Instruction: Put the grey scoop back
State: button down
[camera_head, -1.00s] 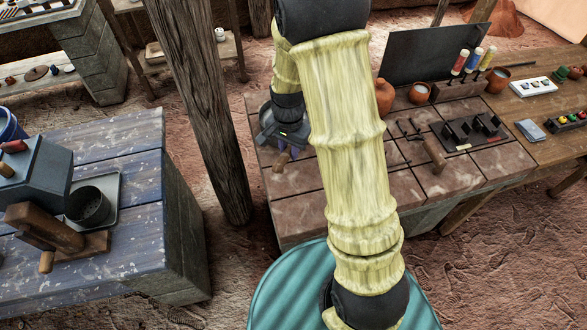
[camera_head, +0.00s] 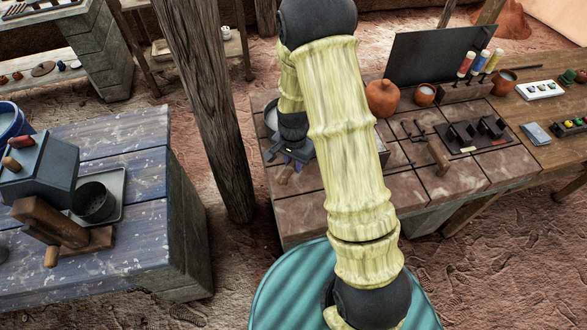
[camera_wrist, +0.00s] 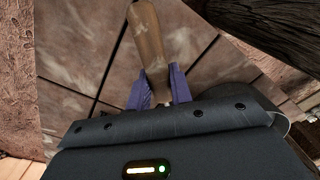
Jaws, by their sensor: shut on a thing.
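My gripper (camera_wrist: 160,95) is shut on a wooden handle (camera_wrist: 149,38), with its purple fingers on either side in the wrist view. The handle is likely that of the grey scoop, but its head is hidden by my gripper. In the head view, my gripper (camera_head: 291,156) is over the left end of the brown tiled worktop (camera_head: 300,212), and the handle end (camera_head: 286,173) shows just below it. I cannot tell whether the held thing touches the worktop.
A grey round vessel (camera_head: 270,118) stands behind my gripper, partly hidden. A clay jar (camera_head: 382,98), a small cup (camera_head: 424,95) and a dark rack (camera_head: 475,132) stand to the right. A wooden post (camera_head: 210,110) rises left of the worktop. The worktop's front left is clear.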

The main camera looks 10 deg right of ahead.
aim_at(293, 177)
jog(key=shift+f, duration=1.75)
jog(key=shift+f, duration=0.2)
jog(key=c, duration=1.3)
grip_release()
jog(key=shift+o, duration=0.2)
jog(key=shift+r, duration=0.1)
notch_tip(293, 177, up, 12)
jog(key=shift+r+b, duration=0.1)
jog(key=shift+b, duration=0.2)
jog(key=s+d+r+n+t, duration=0.1)
jog(key=s+r+n, duration=0.3)
jog(key=s, duration=0.2)
jog(key=s+d+r+n+t, duration=0.1)
jog(key=s+r+n, duration=0.3)
jog(key=s+n, duration=0.1)
jog(key=shift+s+t, duration=0.3)
jog(key=shift+s, duration=0.35)
